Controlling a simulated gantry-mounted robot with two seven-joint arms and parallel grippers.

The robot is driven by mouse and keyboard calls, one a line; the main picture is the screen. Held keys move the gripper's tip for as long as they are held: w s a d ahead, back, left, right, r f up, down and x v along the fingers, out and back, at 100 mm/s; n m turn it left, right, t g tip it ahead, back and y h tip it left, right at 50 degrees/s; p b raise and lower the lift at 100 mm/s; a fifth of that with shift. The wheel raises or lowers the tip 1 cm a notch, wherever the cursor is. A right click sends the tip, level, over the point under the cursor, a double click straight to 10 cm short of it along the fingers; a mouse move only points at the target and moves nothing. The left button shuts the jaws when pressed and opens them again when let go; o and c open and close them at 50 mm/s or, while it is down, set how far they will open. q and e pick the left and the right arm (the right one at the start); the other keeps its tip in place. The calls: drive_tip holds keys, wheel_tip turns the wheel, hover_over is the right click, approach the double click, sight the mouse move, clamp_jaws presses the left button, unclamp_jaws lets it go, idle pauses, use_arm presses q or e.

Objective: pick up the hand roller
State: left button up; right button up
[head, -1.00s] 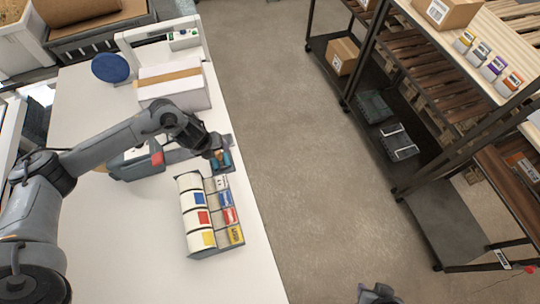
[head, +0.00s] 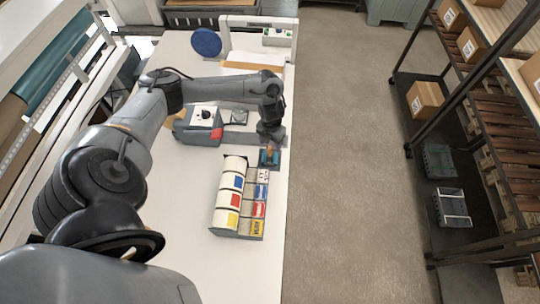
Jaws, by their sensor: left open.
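A small teal and orange item (head: 269,158), which looks like the hand roller, is on the white table just behind the rack of rolls. It is tiny in this view and partly covered by my gripper. My left gripper (head: 270,146) points down right over it, with its jaws open. I cannot tell whether the fingers touch the item. My right gripper is out of view.
A rack (head: 216,233) of white rolls and coloured label boxes stands just in front of the gripper. A grey and red tape dispenser (head: 199,131) is to the left. A blue disc (head: 207,42) stands farther back. The table's right edge is close by.

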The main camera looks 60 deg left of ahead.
sight(269, 148)
use_arm(q)
drive_tip(key=f, duration=0.1)
drive_tip(key=f+p, duration=0.1)
drive_tip(key=f, duration=0.2)
drive_tip(key=shift+s+d, duration=0.15)
drive_tip(key=shift+s, duration=0.2)
drive_tip(key=shift+f, duration=0.4)
clamp_jaws()
